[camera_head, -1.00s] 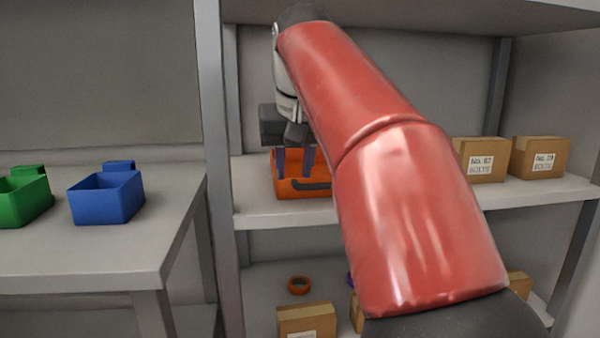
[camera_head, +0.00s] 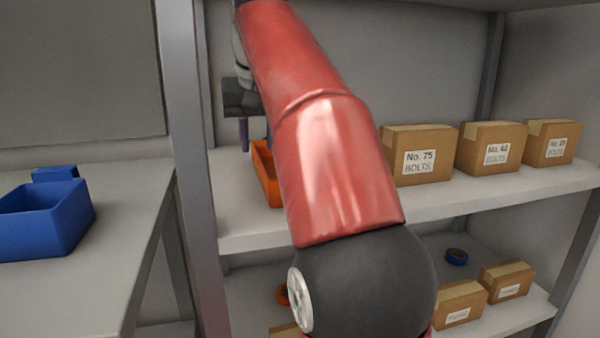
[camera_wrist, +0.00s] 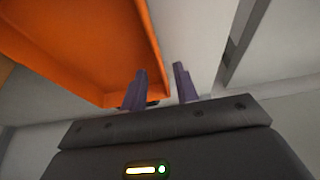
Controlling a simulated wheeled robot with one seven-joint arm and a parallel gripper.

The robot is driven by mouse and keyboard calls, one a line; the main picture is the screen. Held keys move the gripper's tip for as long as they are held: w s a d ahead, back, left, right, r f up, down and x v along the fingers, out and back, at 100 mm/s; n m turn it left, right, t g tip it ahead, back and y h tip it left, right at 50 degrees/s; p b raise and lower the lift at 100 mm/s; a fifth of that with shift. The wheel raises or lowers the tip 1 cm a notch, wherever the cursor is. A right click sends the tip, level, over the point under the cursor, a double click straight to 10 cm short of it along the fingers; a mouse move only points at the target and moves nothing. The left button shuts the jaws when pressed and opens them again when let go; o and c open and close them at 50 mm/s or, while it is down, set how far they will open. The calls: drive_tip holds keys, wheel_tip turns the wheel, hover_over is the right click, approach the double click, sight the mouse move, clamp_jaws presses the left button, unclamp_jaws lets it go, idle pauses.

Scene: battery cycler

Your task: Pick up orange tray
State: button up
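The orange tray (camera_head: 262,172) sits on the middle shelf, mostly hidden behind my red arm; only its left part shows in the head view. In the wrist view the tray (camera_wrist: 80,40) fills the upper left, with a small dark part at its near corner. My gripper (camera_wrist: 160,68) has two purple fingers standing apart with nothing clamped. The left finger overlaps the tray's edge in the picture and the right finger is over bare shelf. Contact cannot be told. In the head view my gripper (camera_head: 257,148) is at the tray's left end.
Several bolt boxes, including No. 75 (camera_head: 418,155), stand right of my arm on the same shelf. A grey shelf post (camera_head: 182,150) rises close left of my gripper. A blue bin (camera_head: 40,225) stands on the left table. More boxes and tape rolls lie on the lower shelf.

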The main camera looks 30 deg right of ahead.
sight(259, 157)
drive_tip(key=f, duration=0.1)
drive_tip(key=f+b, duration=0.1)
drive_tip(key=f, duration=0.2)
drive_tip(key=shift+w+d+b, duration=0.15)
drive_tip(key=shift+w+b, duration=0.1)
drive_tip(key=shift+b, duration=0.05)
drive_tip(key=shift+w+f, duration=0.2)
drive_tip(key=shift+f, duration=0.25)
clamp_jaws()
drive_tip(key=shift+r, duration=0.1)
